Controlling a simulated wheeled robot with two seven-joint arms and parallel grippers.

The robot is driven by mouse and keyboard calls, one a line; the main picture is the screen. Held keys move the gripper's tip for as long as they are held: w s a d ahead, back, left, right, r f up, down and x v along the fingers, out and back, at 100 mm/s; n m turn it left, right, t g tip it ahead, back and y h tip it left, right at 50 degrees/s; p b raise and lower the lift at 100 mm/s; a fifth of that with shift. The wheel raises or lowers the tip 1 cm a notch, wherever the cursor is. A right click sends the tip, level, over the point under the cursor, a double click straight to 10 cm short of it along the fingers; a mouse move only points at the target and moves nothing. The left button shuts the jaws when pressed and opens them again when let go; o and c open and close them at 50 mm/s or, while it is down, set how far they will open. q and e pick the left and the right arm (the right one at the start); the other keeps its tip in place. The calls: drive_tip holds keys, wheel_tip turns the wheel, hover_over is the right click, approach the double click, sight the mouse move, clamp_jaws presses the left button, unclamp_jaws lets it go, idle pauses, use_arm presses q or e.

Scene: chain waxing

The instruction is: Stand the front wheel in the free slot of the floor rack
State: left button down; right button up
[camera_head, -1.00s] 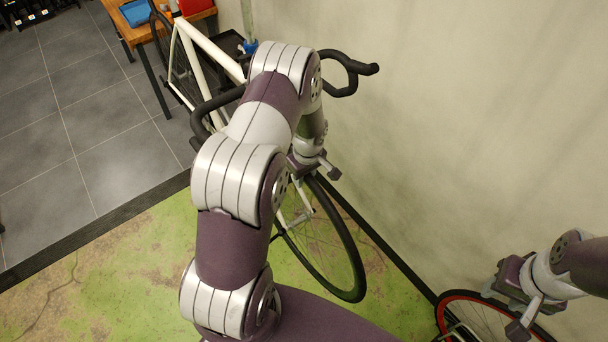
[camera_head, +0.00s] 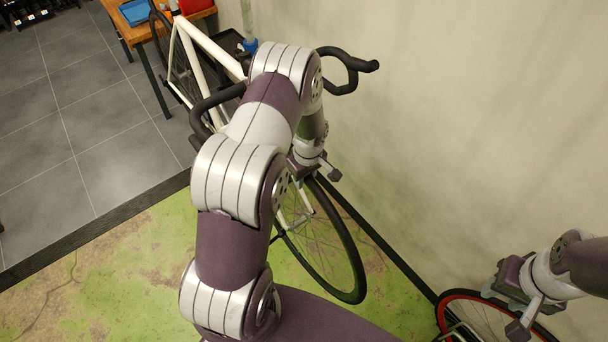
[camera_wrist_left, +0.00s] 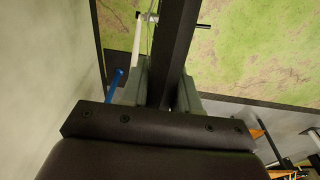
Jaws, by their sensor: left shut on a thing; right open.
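The front wheel (camera_head: 357,262) has a black tyre and thin spokes. It stands tilted over the green floor at the wall, below the drop handlebar of a white bicycle (camera_head: 203,53). A white fork leg lies along its hub side; whether it is fixed there I cannot tell. My left gripper (camera_head: 313,168) is shut on the top of the tyre. In the left wrist view the dark tyre (camera_wrist_left: 174,50) runs between the two fingers of the gripper (camera_wrist_left: 163,88). My right gripper (camera_head: 513,300) is open above a red-rimmed wheel (camera_head: 459,294). The floor rack's free slot is not clearly visible.
A wall (camera_head: 480,130) closes off the right side, with a dark skirting strip along its foot. A wooden table (camera_head: 145,29) with a blue tray stands at the upper left. Grey floor tiles (camera_head: 85,110) and green floor (camera_head: 130,250) are clear at left.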

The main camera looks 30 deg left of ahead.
sight(345, 239)
use_arm(q)
drive_tip(key=shift+w+f+b, duration=0.25)
drive_tip(key=shift+f+b, duration=0.3)
drive_tip(key=shift+f, duration=0.2)
drive_tip(key=shift+s+d+f+b, duration=0.15)
drive_tip(key=shift+d+f+b, duration=0.1)
drive_tip(key=shift+f+b, duration=0.25)
drive_tip(key=shift+d+f+b, duration=0.15)
drive_tip(key=shift+f+b, duration=0.55)
drive_tip(key=shift+b, duration=0.05)
drive_tip(key=shift+s+d+f+b, duration=0.85)
drive_tip(key=shift+d+b, duration=0.75)
drive_tip(key=shift+d, duration=0.55)
drive_tip(key=shift+s+d+f+b, duration=0.9)
drive_tip(key=shift+d+b, duration=0.7)
drive_tip(key=shift+d, duration=0.6)
drive_tip(key=shift+s+d+f+b, duration=0.7)
drive_tip(key=shift+s+d+b, duration=0.25)
drive_tip(key=shift+d+b, duration=0.95)
drive_tip(key=shift+s+d+f, duration=0.1)
drive_tip(key=shift+s+d, duration=0.15)
drive_tip(key=shift+d, duration=0.4)
drive_tip(key=shift+s+d+f, duration=0.1)
drive_tip(key=shift+s+d, duration=0.1)
drive_tip(key=shift+d, duration=0.4)
drive_tip(key=shift+s+d, duration=0.1)
drive_tip(key=shift+d, duration=0.2)
drive_tip(key=shift+r, duration=0.1)
